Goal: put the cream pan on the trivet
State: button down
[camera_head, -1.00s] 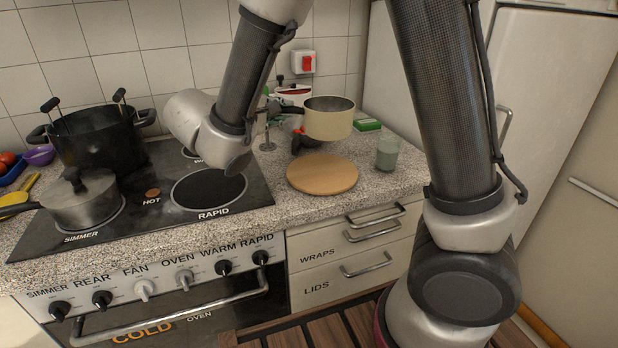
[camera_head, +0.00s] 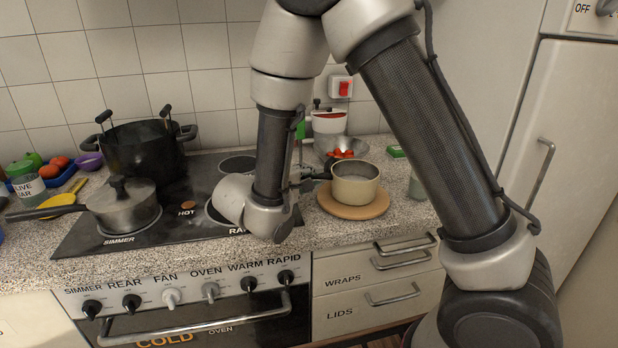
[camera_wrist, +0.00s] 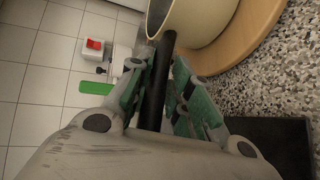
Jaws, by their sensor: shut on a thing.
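The cream pan (camera_head: 354,187) is upright over the round wooden trivet (camera_head: 350,210), within its outline. Its base looks to be on the wood or very close to it; I cannot tell a gap. My gripper (camera_wrist: 160,75) is shut on the pan's dark handle (camera_wrist: 153,100), which runs between its green-padded fingers. The pan's cream side (camera_wrist: 205,22) and the trivet's edge (camera_wrist: 244,42) also show in the wrist view. In the head view my arm partly hides the fingers to the left of the pan.
The stove (camera_head: 100,232) is to the left, with a lidded saucepan (camera_head: 122,207) and a large black pot (camera_head: 143,150). Behind the pan are a metal bowl (camera_head: 328,143) with red pieces and a red-and-white container (camera_head: 328,121). A glass (camera_head: 416,186) stands close to the trivet's right.

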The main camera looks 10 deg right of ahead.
jog(key=c, duration=1.3)
grip_release()
jog(key=shift+f, duration=0.1)
